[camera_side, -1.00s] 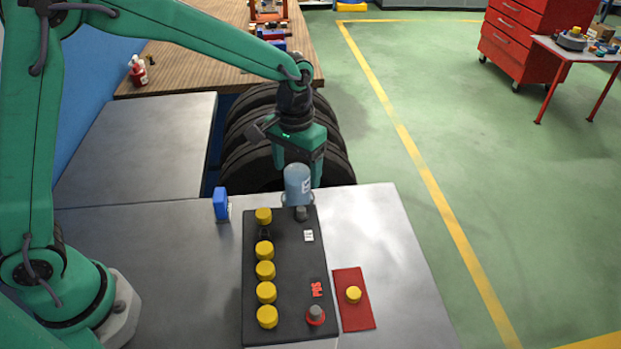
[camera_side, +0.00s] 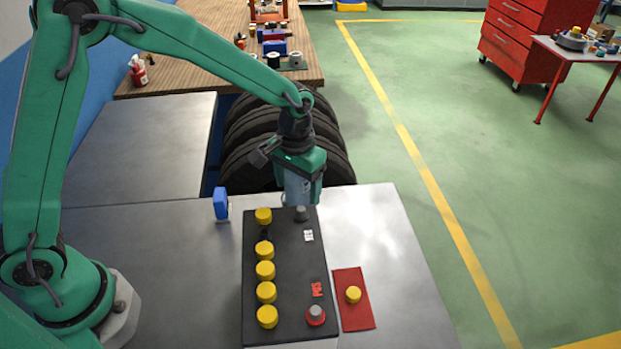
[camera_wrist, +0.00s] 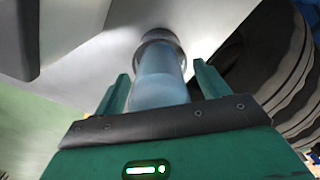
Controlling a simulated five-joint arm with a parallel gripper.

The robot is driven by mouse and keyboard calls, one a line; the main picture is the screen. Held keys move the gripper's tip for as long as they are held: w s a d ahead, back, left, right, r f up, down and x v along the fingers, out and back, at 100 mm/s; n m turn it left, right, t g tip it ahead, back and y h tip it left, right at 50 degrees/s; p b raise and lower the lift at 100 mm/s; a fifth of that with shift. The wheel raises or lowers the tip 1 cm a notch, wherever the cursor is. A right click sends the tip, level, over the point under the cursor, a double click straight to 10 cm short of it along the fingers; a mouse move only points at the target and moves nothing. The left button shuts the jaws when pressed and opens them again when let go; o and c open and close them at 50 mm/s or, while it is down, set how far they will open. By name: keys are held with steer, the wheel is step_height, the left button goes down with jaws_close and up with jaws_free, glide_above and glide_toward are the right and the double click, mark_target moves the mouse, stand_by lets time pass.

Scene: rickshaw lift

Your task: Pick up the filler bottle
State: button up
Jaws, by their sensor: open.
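The filler bottle (camera_side: 296,190) is pale blue-grey and translucent, standing upright at the far end of the black battery (camera_side: 286,290). My gripper (camera_side: 304,192) is directly at it from above and behind, and hides its upper part in the side view. In the wrist view the bottle (camera_wrist: 158,82) lies between the two green fingers of my open gripper (camera_wrist: 160,88). A gap shows at the right finger; whether the left finger touches it I cannot tell.
Several yellow caps (camera_side: 265,270) line the battery's left side. A red mat (camera_side: 355,312) with one yellow cap lies to its right. A blue object (camera_side: 220,203) stands to the left. Black tyres (camera_side: 260,150) are behind my gripper. The metal table's right side (camera_side: 385,240) is clear.

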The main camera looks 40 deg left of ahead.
steer(key=shift+c, duration=0.2)
steer(key=c, duration=1.1)
steer(key=shift+r, duration=0.15)
step_height(320, 180, up, 10)
steer(key=shift+f, duration=0.1)
steer(key=s+d+r+m, duration=0.1)
steer(key=s+d+r, duration=0.1)
steer(key=s+r, duration=0.2)
steer(key=s+d+r+m, duration=0.2)
steer(key=s+r, duration=0.2)
steer(key=s, duration=0.2)
steer(key=s+d+r+m, duration=0.1)
steer(key=s+d+r, duration=0.1)
steer(key=s+r, duration=0.2)
steer(key=shift+s+d+m, duration=0.15)
steer(key=shift+s, duration=0.4)
steer(key=shift+s+d+m, duration=0.15)
steer(key=shift+s, duration=0.4)
